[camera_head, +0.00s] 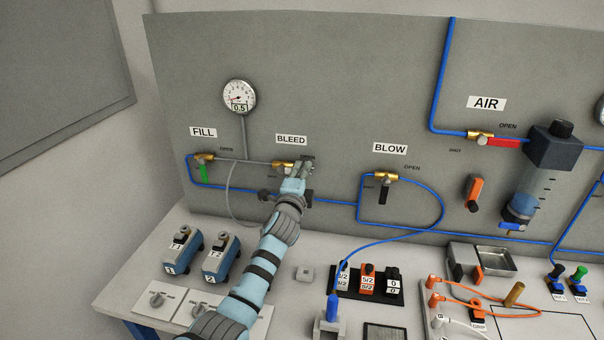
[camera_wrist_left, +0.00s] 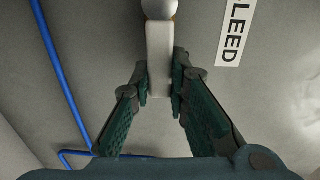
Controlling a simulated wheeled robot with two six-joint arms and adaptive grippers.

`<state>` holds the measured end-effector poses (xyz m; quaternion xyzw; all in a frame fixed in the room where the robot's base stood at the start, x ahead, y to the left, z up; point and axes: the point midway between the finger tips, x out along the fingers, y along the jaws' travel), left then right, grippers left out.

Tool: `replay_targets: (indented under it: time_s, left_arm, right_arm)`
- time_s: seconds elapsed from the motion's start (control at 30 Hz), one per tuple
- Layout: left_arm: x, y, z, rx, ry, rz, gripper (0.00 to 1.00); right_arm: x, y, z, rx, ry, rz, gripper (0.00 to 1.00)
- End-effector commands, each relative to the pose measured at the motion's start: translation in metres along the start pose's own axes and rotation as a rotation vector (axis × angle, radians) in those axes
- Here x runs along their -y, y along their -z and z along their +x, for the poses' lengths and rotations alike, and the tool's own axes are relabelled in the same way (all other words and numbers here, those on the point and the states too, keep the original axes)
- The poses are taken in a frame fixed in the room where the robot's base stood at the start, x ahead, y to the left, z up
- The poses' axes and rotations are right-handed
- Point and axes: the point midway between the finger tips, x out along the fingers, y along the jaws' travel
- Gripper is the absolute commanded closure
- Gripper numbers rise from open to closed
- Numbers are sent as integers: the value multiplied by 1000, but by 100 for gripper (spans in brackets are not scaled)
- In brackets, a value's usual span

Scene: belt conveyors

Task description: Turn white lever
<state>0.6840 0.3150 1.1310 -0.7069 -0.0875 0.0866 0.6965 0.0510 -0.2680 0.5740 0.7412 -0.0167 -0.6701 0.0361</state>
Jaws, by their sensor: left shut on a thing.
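The white lever (camera_wrist_left: 160,45) belongs to the brass valve (camera_head: 284,164) under the BLEED label (camera_head: 291,139). In the left wrist view the lever runs upright in the picture, from a rounded pivot at the top edge down between the fingers. My left gripper (camera_head: 306,167) is at this valve, in front of the grey panel. In the wrist view its two green-padded fingers (camera_wrist_left: 163,88) are shut on the lower part of the lever, one on each side. In the head view the gripper hides most of the lever. My right gripper is not in view.
The FILL valve with a green lever (camera_head: 203,173) is to the left, and the BLOW valve with a black lever (camera_head: 383,192) is to the right. A gauge (camera_head: 239,97) is above. Blue tubing (camera_head: 333,200) runs along the panel. Several devices stand on the bench below.

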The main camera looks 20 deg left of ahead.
Motion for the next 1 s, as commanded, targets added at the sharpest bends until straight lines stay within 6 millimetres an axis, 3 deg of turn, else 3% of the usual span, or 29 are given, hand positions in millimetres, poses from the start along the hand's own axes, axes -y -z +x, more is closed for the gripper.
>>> replay_targets:
  time_s: [0.1, 0.13, 0.23, 0.53, 0.67, 1.0]
  left_arm:
    - [3, 0, 0, -1, 6, -3, 100]
    - [3, 0, 0, -1, 6, -3, 80]
    - [3, 0, 0, -1, 5, -2, 64]
    - [1, -1, -1, 1, 3, -1, 63]
    - [0, -1, -12, 1, 3, -2, 63]
    - [-1, 0, -97, -1, 0, -2, 63]
  right_arm:
    - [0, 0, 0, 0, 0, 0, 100]
    - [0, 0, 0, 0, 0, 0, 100]
    - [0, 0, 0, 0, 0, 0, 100]
    - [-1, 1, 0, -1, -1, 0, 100]
    - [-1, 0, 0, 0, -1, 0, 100]
    - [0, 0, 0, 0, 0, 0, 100]
